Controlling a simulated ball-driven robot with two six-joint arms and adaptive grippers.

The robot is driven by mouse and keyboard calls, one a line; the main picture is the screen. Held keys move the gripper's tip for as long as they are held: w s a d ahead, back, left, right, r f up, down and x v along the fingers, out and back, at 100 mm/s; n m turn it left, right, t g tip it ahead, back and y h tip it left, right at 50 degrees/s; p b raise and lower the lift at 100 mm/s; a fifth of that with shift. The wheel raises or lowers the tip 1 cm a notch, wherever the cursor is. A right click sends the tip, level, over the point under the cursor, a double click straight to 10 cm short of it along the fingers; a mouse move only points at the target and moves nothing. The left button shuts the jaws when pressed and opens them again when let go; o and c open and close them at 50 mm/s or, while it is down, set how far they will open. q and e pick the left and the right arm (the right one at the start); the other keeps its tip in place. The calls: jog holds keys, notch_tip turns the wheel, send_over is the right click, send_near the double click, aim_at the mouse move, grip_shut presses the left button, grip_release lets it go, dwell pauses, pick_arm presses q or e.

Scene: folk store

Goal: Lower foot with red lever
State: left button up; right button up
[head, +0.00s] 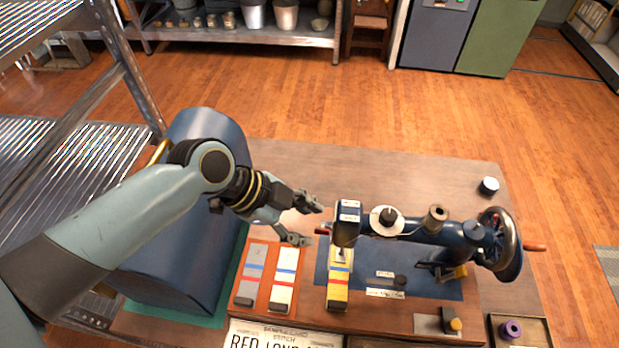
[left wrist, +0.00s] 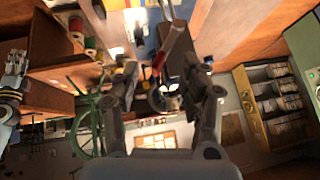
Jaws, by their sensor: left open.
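A dark blue sewing machine (head: 448,232) stands on the wooden table. Its head (head: 347,222) is at the left end. A small red lever (head: 322,230) sticks out from the left of the head; in the left wrist view the red lever (left wrist: 160,58) lies ahead, between the finger lines. A yellow striped cloth strip (head: 339,270) lies below the head. The foot itself is too small to make out. My left gripper (head: 311,224) is open just left of the lever, fingers toward it; its fingers also show in the left wrist view (left wrist: 166,95). Contact cannot be told.
An orange tray (head: 237,297) with grey and white striped strips lies below my left gripper. A large blue case (head: 180,235) stands at left under my arm. The handwheel (head: 500,243) is at right. A white-topped spool (head: 488,186) stands at the right edge. The table behind the machine is clear.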

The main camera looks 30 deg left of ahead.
pick_arm(q)
jog(key=v, duration=0.5)
jog(key=shift+s+a+r, duration=0.1)
jog(key=shift+r, duration=0.15)
dwell(0.8)
